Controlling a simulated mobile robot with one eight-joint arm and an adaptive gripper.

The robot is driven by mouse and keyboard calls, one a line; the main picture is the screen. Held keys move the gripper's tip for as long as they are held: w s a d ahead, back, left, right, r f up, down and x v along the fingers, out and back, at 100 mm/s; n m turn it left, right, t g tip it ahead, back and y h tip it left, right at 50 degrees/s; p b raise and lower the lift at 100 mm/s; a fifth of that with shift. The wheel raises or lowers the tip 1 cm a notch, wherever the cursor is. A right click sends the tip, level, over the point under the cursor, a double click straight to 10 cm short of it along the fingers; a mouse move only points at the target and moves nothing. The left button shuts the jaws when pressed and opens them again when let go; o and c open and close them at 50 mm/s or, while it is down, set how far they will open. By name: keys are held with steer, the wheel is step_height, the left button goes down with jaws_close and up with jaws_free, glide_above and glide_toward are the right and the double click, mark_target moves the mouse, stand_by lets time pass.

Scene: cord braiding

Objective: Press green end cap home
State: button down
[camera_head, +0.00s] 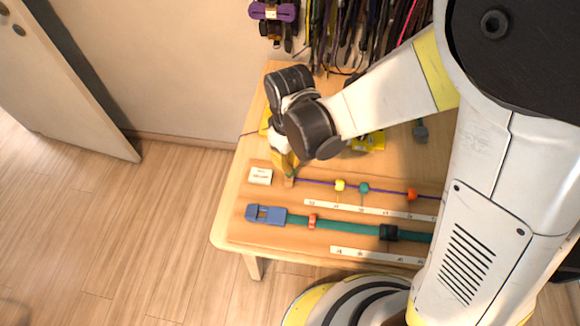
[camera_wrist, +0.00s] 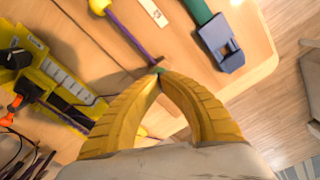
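My gripper (camera_head: 287,168) points down at the left end of the purple cord (camera_head: 318,183), beside a small wooden post (camera_head: 289,182). In the wrist view its two yellow fingers (camera_wrist: 160,76) come together at the tips. A small green piece, apparently the green end cap (camera_wrist: 159,70), shows between the tips, next to the post and the cord's end (camera_wrist: 140,47). The fingers hide most of the cap, so how far it sits on is not visible. A yellow bead (camera_head: 340,185), a teal bead (camera_head: 364,188) and an orange bead (camera_head: 411,194) are on the cord.
A teal strap (camera_head: 345,226) with a blue buckle (camera_head: 265,214) lies in front of the cord. White rulers (camera_head: 370,211) and a white label block (camera_head: 260,176) lie nearby. Yellow holders (camera_head: 369,141) stand behind. Cords hang on the wall. The table's left edge is close.

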steer(key=shift+r+p, duration=3)
steer(key=shift+r, duration=1.05)
steer(key=shift+f, duration=0.1)
steer(key=s+d+r+m+t, duration=0.2)
steer(key=d+r+m, duration=0.3)
steer(key=d+r, duration=0.3)
steer(key=s+d+r+m+t, duration=0.3)
steer(key=d+r+m+t, duration=0.2)
steer(key=d+r, duration=0.3)
steer(key=d, duration=0.4)
steer(key=shift+s, duration=0.15)
